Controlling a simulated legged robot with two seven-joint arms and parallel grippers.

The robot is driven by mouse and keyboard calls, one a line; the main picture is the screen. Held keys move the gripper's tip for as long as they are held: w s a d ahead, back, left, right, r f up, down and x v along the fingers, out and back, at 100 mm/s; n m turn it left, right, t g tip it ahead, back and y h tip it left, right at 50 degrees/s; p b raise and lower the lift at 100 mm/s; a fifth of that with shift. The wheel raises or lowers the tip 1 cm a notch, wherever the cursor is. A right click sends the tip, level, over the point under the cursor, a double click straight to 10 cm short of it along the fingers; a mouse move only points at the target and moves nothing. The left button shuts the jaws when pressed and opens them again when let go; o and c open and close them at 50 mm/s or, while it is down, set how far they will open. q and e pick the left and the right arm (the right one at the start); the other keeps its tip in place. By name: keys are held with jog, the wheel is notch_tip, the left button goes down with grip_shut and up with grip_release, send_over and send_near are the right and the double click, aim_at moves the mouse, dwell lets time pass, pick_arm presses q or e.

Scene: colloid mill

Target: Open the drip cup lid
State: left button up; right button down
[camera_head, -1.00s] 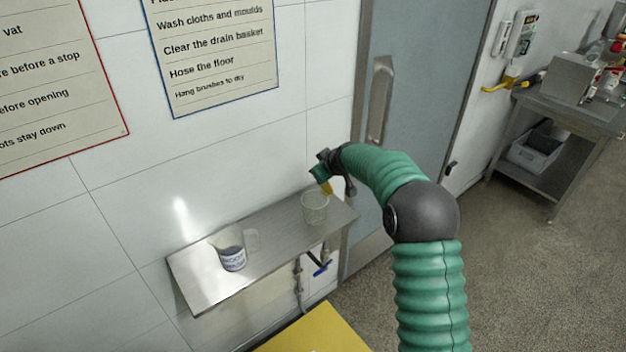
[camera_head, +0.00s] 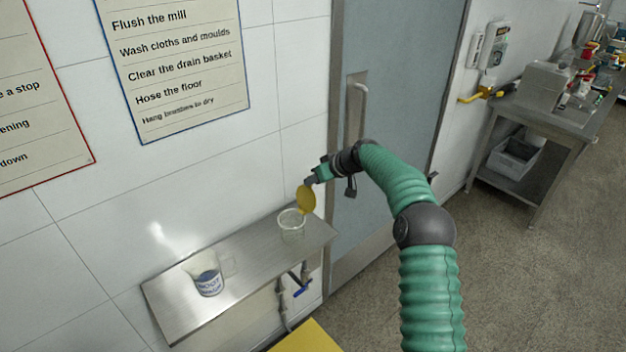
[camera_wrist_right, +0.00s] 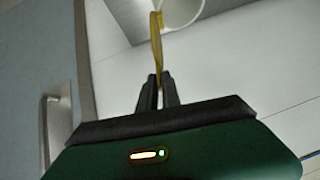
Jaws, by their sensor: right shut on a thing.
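My right gripper (camera_head: 311,181) is shut on a yellow round lid (camera_head: 306,200). The lid hangs nearly on edge, just above the rim of a clear cup (camera_head: 292,229) on the steel shelf. Whether the lid's lower edge touches the cup's rim I cannot tell. In the right wrist view the gripper (camera_wrist_right: 160,88) pinches the thin yellow lid (camera_wrist_right: 157,45), seen edge-on, and the pale cup (camera_wrist_right: 182,10) shows behind it. My left gripper is not in view.
A labelled clear jug (camera_head: 208,283) stands to the left on the steel shelf (camera_head: 250,262). A blue-handled valve (camera_head: 302,288) hangs under the shelf. A blue-grey door (camera_head: 400,90) is behind my arm. A steel table (camera_head: 545,115) with several items stands at right.

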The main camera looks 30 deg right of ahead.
jog(key=shift+s+d+f, duration=0.1)
jog(key=shift+d+f, duration=0.1)
jog(key=shift+f, duration=0.1)
